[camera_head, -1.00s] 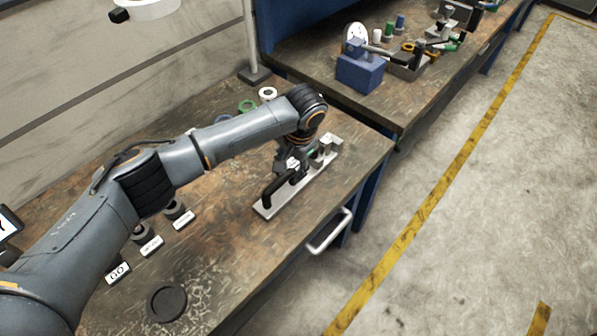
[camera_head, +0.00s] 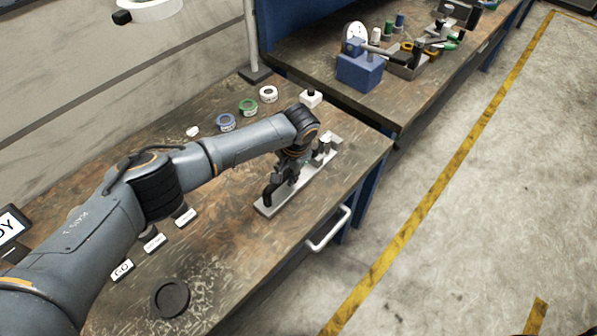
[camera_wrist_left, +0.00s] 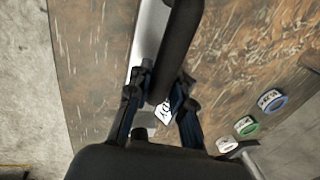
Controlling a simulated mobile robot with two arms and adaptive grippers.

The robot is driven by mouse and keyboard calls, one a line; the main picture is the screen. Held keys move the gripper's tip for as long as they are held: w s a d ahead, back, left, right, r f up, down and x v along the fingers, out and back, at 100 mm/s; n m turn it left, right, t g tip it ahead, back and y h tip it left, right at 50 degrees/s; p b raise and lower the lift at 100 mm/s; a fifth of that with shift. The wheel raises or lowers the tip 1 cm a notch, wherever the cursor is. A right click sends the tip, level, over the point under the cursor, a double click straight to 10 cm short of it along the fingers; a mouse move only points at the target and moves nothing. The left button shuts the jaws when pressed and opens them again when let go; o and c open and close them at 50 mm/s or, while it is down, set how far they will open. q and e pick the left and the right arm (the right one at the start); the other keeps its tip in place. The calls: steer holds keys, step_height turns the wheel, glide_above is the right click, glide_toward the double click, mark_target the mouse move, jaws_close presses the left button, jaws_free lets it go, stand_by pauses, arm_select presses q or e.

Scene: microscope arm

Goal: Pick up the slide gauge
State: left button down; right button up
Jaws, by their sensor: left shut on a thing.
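A long silver plate (camera_head: 312,181) lies near the front edge of the bench, with small grey and green parts at its far end. A black handle-like piece (camera_head: 268,194), which I take for the slide gauge, is at its near end. My left gripper (camera_head: 284,182) is low over the plate and shut on this piece. In the left wrist view the black bar (camera_wrist_left: 181,38) runs between the fingers of my left gripper (camera_wrist_left: 157,104), beside a small white tag (camera_wrist_left: 164,115). The fingers hide part of the bar. I cannot tell whether it touches the plate. My right gripper is not in view.
Tape rolls in blue (camera_head: 226,122), green (camera_head: 248,107) and white (camera_head: 268,94) sit at the back. A white-topped block (camera_head: 311,98) stands behind my wrist. Labelled tags (camera_head: 122,270) and a black disc (camera_head: 171,298) lie at front left. A second bench stands beyond.

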arm_select(q)
steer(key=shift+w+d+r, duration=0.1)
steer(key=shift+w+r, duration=0.05)
steer(key=shift+r, duration=0.05)
steer(key=shift+f, duration=0.1)
steer(key=shift+w+r, duration=0.1)
steer(key=shift+r, duration=0.25)
step_height(320, 180, up, 2)
steer(key=shift+r, duration=0.1)
steer(key=s+r+b, duration=0.3)
steer(key=s+r, duration=0.7)
steer(key=s, duration=0.4)
